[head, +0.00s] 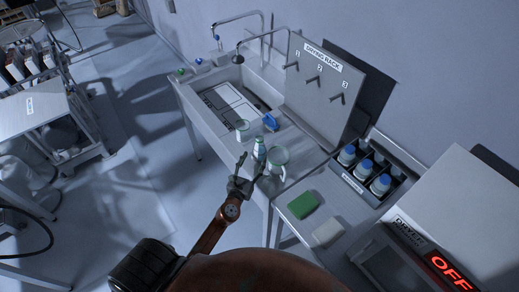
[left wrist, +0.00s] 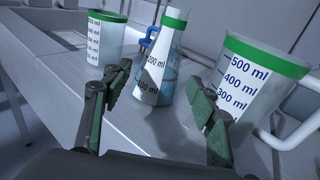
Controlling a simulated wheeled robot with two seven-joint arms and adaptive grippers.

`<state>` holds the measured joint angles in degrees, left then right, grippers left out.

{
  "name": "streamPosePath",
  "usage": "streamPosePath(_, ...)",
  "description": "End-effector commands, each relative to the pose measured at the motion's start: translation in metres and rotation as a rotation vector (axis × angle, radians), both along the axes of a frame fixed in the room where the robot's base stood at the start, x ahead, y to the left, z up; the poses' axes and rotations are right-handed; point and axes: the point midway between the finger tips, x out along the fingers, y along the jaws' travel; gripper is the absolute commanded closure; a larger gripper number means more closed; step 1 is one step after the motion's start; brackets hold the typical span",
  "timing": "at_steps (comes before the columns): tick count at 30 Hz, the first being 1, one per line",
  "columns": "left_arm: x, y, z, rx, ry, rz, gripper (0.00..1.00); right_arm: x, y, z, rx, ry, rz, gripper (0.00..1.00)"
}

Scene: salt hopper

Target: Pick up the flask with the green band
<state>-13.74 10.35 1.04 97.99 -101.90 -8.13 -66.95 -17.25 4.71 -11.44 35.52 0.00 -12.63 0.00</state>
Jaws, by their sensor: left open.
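The conical flask with the green band (left wrist: 158,62) stands upright in the middle of the left wrist view, with dark volume marks and bluish liquid inside. In the head view the flask (head: 259,150) stands near the front edge of the sink bench. My left gripper (head: 248,166) is open and empty just in front of it. In the left wrist view the fingers (left wrist: 157,82) point toward the flask, one on each side in the picture, with no clear contact. My right gripper is not in view.
A green-rimmed beaker (left wrist: 106,40) stands left of the flask, and a larger green-rimmed jug (left wrist: 252,82) with a handle stands close on its right. A blue object (head: 270,121) lies behind. A green sponge (head: 302,205) and a rack of blue-capped bottles (head: 345,180) are further right.

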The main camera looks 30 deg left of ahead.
Motion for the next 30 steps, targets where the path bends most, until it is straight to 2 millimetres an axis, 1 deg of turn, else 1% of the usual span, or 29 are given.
streamPosePath(3, 0.014, 0.003, 0.001, 0.0, -0.002, 0.0, 0.47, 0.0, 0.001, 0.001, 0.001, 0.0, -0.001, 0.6)
streamPosePath(8, 0.031, 0.005, 0.001, -0.004, -0.002, 0.001, 0.47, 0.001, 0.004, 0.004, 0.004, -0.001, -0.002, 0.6)
streamPosePath(12, 0.053, 0.007, 0.003, -0.003, -0.003, 0.001, 0.47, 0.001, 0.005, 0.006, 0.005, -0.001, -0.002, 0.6)
streamPosePath(15, 0.064, 0.01, 0.001, -0.004, -0.002, 0.001, 0.47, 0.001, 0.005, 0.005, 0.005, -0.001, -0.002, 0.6)
streamPosePath(19, 0.069, 0.012, 0.0, -0.005, -0.001, 0.002, 0.47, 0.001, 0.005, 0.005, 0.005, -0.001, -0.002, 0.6)
streamPosePath(25, 0.069, 0.011, 0.0, -0.005, -0.001, 0.002, 0.48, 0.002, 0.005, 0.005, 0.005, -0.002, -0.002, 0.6)
streamPosePath(30, 0.069, 0.011, 0.0, -0.005, -0.001, 0.002, 0.59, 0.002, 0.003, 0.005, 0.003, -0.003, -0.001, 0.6)
